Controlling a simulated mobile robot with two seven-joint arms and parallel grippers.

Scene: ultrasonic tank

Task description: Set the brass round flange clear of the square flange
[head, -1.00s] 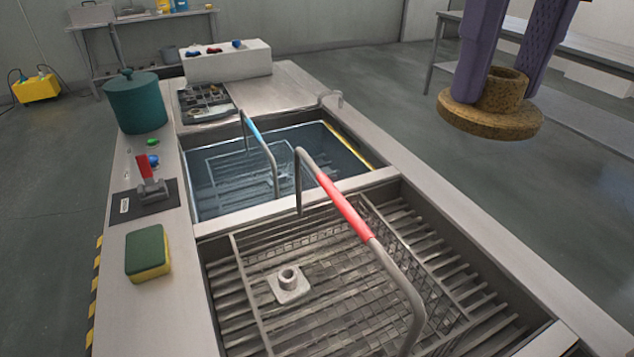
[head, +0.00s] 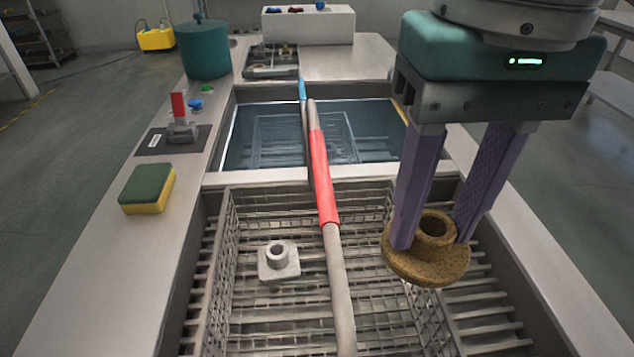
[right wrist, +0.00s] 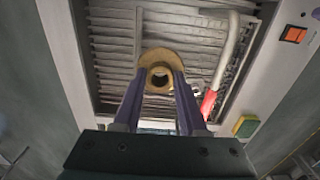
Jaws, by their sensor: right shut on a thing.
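The brass round flange (head: 426,266) is a speckled brown-gold disc with a raised hollow hub. My right gripper (head: 434,238) has its purple fingers shut on the hub. It holds the flange roughly level, in line with the front basket's right wall in the head view, apparently above it. In the right wrist view the flange (right wrist: 160,62) sits between the fingertips. The square flange (head: 279,262) is pale grey with a short round hub and lies on the basket floor, left of the handle. The two flanges are apart. My left gripper is out of view.
The wire basket (head: 225,270) stands in the front tank, with its red-gripped handle (head: 323,180) arching between the flanges. Slats show right of the basket. A blue-handled basket stands in the water-filled rear tank (head: 240,140). A sponge (head: 148,188) lies on the left ledge.

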